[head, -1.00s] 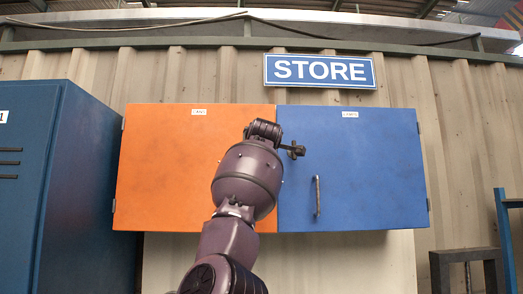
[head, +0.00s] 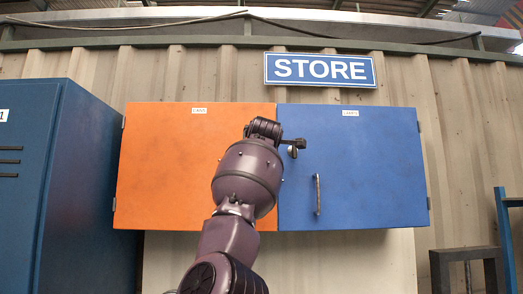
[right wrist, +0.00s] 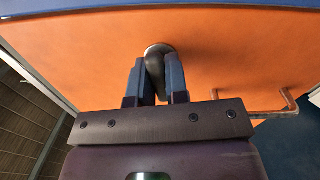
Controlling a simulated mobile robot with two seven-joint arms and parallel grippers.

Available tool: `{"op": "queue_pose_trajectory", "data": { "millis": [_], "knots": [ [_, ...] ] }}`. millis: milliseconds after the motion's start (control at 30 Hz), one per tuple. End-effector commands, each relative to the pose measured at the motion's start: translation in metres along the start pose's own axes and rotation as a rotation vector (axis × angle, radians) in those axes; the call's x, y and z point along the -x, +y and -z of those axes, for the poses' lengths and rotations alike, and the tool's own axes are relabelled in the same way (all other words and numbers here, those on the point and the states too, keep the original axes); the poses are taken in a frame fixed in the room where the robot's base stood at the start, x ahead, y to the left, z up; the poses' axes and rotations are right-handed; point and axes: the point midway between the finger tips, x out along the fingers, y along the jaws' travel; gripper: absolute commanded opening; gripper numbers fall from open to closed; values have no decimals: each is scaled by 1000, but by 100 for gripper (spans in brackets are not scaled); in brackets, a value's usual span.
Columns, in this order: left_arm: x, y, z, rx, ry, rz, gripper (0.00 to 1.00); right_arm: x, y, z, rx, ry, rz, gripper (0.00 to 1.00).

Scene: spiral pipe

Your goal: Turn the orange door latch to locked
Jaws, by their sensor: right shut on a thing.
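The orange door (head: 160,165) is the closed left door of a wall cabinet in the head view. In the right wrist view the orange door panel (right wrist: 90,50) fills most of the picture. My right gripper (right wrist: 160,70) is shut on the dark grey latch (right wrist: 155,65), with one finger on each side of it. In the head view my right arm covers the gripper and part of the orange door. A small dark piece (head: 294,145) sticks out right of my wrist, over the blue door; I cannot tell whether it is latch or gripper.
The blue door (head: 370,170) with a vertical bar handle (head: 317,195) is closed beside the orange one. A copper-coloured handle (right wrist: 285,105) shows in the right wrist view. A blue locker (head: 75,190) stands at left, a dark frame (head: 465,257) at lower right.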

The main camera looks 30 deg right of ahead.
Motion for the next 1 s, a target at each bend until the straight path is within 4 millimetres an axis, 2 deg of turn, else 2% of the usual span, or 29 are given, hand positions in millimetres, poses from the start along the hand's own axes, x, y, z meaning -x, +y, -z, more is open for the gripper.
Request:
{"op": "queue_pose_trajectory", "data": {
  "millis": [1000],
  "knots": [
    [-3,0,-4,-1,1,-1,43,0,-1,0,952,2,2,0]
  ]
}}
